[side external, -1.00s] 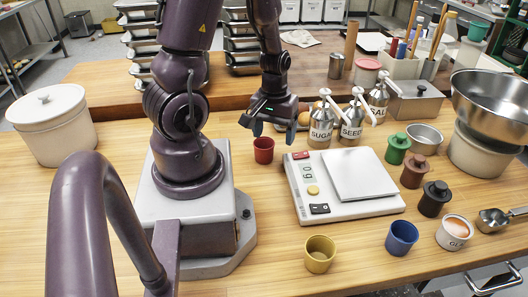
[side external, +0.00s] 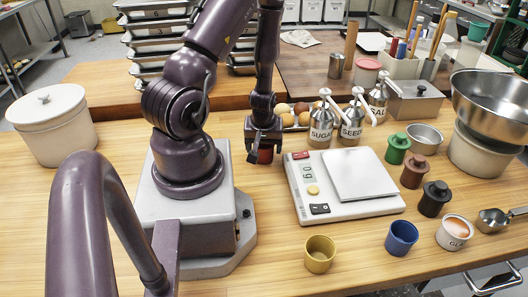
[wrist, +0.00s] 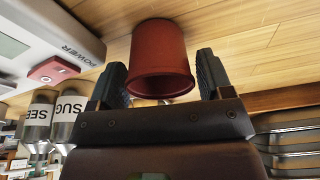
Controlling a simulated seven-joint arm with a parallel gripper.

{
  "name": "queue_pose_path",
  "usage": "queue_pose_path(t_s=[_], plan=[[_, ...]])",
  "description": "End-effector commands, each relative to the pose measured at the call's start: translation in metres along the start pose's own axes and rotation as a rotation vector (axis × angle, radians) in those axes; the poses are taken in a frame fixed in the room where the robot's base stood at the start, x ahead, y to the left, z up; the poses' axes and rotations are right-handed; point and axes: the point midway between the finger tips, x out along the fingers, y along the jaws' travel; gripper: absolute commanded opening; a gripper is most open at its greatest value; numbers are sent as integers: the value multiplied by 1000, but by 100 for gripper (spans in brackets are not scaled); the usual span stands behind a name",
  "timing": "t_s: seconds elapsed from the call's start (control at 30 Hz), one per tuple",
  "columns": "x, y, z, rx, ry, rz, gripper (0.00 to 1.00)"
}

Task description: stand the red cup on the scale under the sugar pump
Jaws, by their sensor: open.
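The red cup (side external: 265,156) stands upright on the wooden table, left of the scale, partly hidden by my gripper in the side view. My gripper (side external: 265,155) is lowered over it and open. In the wrist view the red cup (wrist: 162,60) lies between the two open fingers of my gripper (wrist: 162,80), with a gap visible on each side. The scale (side external: 300,190) has a bare white plate (side external: 358,174) and a small display. The sugar pump (side external: 321,128) stands behind the scale, beside the pump marked SEED (side external: 352,124).
A third pump (side external: 378,98) stands at the back. Yellow (side external: 320,256) and blue (side external: 401,238) cups stand in front of the scale. Green (side external: 397,149), brown (side external: 414,172) and black (side external: 433,199) lidded pots line its right. A tray of round items lies behind my gripper.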

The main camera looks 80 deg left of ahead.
Motion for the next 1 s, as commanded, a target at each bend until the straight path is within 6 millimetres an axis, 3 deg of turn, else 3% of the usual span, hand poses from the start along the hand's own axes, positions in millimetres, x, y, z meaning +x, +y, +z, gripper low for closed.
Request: queue_pose_path(t_s=[0.13,0.4,0.57,1.0], plan=[[14,0,0,-1,-1,-1,73],[16,0,0,0,1,1,73],[16,0,0,0,0,1,39],[13,0,-1,1,1,1,35]])
